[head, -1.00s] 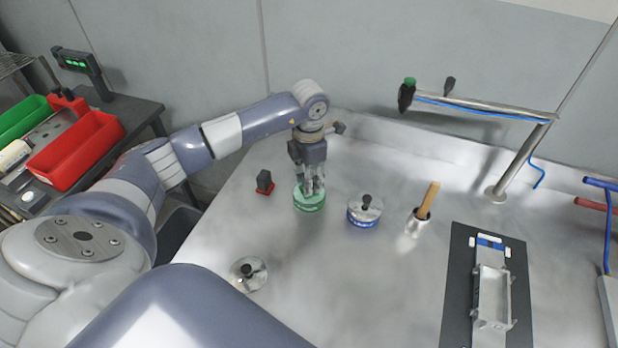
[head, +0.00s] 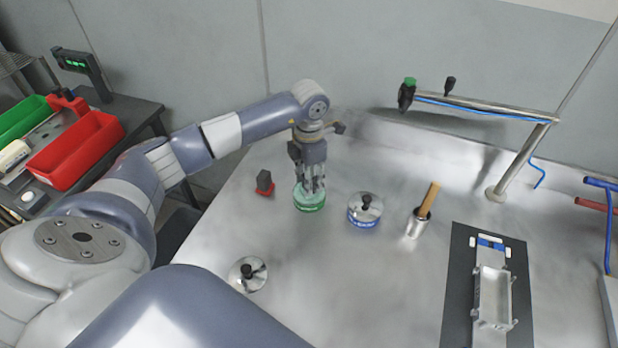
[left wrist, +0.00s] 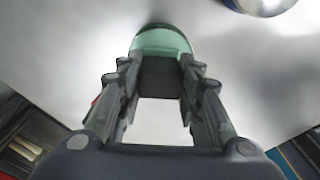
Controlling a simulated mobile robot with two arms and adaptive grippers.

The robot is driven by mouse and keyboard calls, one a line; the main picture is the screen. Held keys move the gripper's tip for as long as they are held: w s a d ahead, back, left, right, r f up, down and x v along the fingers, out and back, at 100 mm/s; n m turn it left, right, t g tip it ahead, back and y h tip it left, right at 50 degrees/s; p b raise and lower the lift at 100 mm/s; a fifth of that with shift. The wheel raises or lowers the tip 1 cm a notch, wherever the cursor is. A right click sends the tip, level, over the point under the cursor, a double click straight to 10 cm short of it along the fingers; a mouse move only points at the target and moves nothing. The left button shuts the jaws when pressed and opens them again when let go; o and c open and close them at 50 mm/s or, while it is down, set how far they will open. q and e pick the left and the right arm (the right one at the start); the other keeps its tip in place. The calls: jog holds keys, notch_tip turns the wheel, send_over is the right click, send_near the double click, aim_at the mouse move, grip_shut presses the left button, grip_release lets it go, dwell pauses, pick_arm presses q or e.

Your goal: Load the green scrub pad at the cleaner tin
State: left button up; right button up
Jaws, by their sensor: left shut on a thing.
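The green cleaner tin (head: 310,204) stands on the steel table in the head view, its top open and pale green inside. It also shows at the top of the left wrist view (left wrist: 163,41). My left gripper (head: 313,186) points down right over the tin. Its fingers are shut on a dark block, the handle of the green scrub pad (left wrist: 160,78). The pad's green face is hidden below the handle, so I cannot tell whether it touches the tin's contents. My right gripper is not in view.
A red pad with a dark handle (head: 264,183) is left of the tin. A blue tin with a knobbed lid (head: 364,211) is close on the right. A loose lid (head: 247,275) lies nearer. A metal cup with a wooden handle (head: 417,225) and a dark mat (head: 457,285) are further right.

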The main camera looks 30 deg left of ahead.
pick_arm(q)
jog(key=shift+r+p, duration=0.6)
jog(key=shift+r, duration=0.3)
jog(key=shift+r+p, duration=1.45)
jog(key=shift+r, duration=1.1)
